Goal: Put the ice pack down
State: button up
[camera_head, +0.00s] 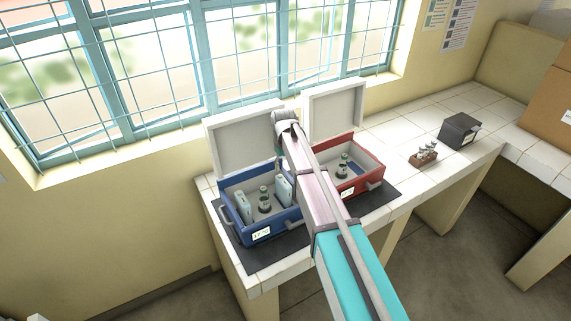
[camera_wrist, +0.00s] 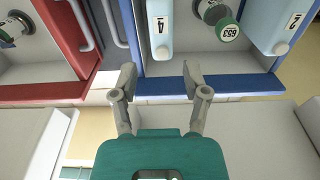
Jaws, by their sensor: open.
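My gripper (camera_wrist: 159,72) is open and empty in the wrist view; in the head view my arm hides its fingers. A pale blue ice pack marked 4 (camera_wrist: 160,32) stands inside the blue box (camera_head: 273,233), just beyond the fingertips and in line with the gap between them. It also shows at the right side of that box in the head view (camera_head: 284,187). A second pale blue ice pack marked 2 (camera_wrist: 275,27) stands at the other side of the box, also in the head view (camera_head: 243,206).
A bottle marked 683 (camera_wrist: 227,30) is between the ice packs. The red box (camera_head: 362,183) stands beside the blue one, with its own bottles inside. Both lids are raised. A vial rack (camera_head: 423,158) and dark box (camera_head: 459,131) stand on the tiled counter, with free room around them.

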jog(key=s+d+m, duration=0.6)
jog(key=s+d, duration=1.7)
jog(key=s, duration=0.3)
jog(key=shift+d+m, duration=0.4)
jog(key=shift+w, duration=0.1)
notch_tip(320, 180, down, 4)
jog(key=b, duration=0.4)
jog(key=shift+a, duration=0.1)
